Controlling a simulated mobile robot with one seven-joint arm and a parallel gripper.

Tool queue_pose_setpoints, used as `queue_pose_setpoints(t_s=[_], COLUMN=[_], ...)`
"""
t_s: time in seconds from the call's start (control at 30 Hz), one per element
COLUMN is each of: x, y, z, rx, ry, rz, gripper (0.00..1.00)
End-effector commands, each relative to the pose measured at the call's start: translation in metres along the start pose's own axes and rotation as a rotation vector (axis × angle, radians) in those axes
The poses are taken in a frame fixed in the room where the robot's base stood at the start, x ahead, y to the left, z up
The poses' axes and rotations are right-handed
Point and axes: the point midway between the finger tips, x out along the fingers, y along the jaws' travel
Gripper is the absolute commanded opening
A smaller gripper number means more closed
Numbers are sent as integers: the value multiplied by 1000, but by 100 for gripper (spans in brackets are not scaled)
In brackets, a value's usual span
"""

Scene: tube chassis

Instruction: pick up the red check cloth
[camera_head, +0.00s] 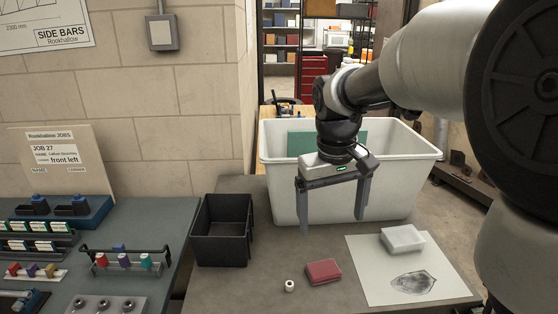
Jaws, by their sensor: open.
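A small folded red cloth (323,272) lies on the grey table. It is too small here to make out a check pattern. My gripper (334,218) hangs above and behind the cloth with its two fingers pointing down. The fingers are spread wide apart with nothing between them, and they are clear of the cloth. The cloth is in full view.
A small white ring-shaped piece (289,286) lies left of the cloth. A white block (403,239) sits on a pale sheet (365,258) at right. A black bin (222,231) stands left, and a large white tub (281,199) stands behind my gripper.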

Motion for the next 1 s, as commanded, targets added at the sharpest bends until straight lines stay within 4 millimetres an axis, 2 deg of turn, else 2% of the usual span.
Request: queue_pose_setpoints(t_s=[0.03, 0.1, 0.3, 0.47, 0.8, 1.0], x=[15, 28, 48, 65, 137, 165], y=[4, 8, 14, 14, 7, 5], z=[-13, -27, -48, -49, -42, -40], rx=[1, -1, -1, -2, -3, -2], ry=[-23, -46, -78, -85, -84, -82], rz=[-19, -41, -82, -87, -87, -87], gripper=[88, 88, 88, 88, 88, 88])
